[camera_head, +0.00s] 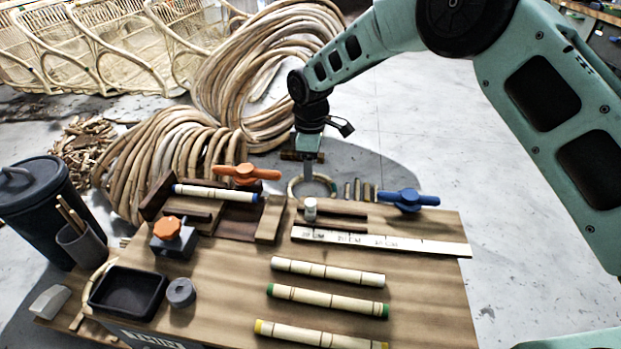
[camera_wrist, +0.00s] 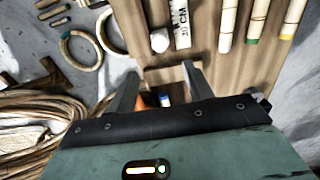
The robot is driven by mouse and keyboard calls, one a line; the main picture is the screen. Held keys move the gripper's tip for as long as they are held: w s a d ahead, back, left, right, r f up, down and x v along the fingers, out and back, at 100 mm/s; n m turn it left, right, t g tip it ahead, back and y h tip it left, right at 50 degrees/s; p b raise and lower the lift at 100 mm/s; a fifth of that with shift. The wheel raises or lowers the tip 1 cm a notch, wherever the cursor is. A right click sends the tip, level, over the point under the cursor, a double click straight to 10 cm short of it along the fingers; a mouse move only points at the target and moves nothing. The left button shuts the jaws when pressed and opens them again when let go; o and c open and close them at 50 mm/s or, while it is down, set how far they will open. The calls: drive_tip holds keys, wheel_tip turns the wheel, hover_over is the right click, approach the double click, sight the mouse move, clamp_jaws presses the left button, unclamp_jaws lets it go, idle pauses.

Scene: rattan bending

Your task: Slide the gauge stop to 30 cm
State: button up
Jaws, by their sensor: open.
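The gauge is a pale ruler (camera_head: 420,244) with dark marks on the right half of the bench top, beside a dark rail (camera_head: 342,213). A white round knob (camera_head: 310,207), which looks like the gauge stop, stands at the ruler's left end. My gripper (camera_head: 308,182) points down near the bench's back edge, close behind the knob. In the wrist view my gripper (camera_wrist: 157,80) is open and empty, its fingers apart from the knob.
Several banded rattan pieces lie in front of the ruler, including a green-ended one (camera_head: 328,299). A blue-handled clamp (camera_head: 408,200) stands at the ruler's far right side, an orange-handled clamp (camera_head: 245,173) at left. A black tray (camera_head: 128,291) sits front left. Rattan coils (camera_head: 160,155) lie behind.

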wheel_tip(320, 180, up, 5)
drive_tip(key=shift+r+p, duration=0.15)
drive_tip(key=shift+p, duration=0.25)
drive_tip(key=s+r+m+y, duration=0.1)
drive_tip(key=s+r+m, duration=0.1)
drive_tip(key=s+r, duration=0.5)
drive_tip(key=s+r+m, duration=0.1)
drive_tip(key=s+r, duration=0.2)
drive_tip(key=s, duration=0.7)
drive_tip(key=s+d+m, duration=0.2)
drive_tip(key=s+d, duration=0.3)
drive_tip(key=s, duration=0.5)
drive_tip(key=s+d+m, duration=0.3)
drive_tip(key=s+d, duration=0.2)
drive_tip(key=s, duration=0.5)
wheel_tip(320, 180, up, 25)
drive_tip(key=s+d+p, duration=0.1)
drive_tip(key=p, duration=2.3)
drive_tip(key=shift+f, duration=0.2)
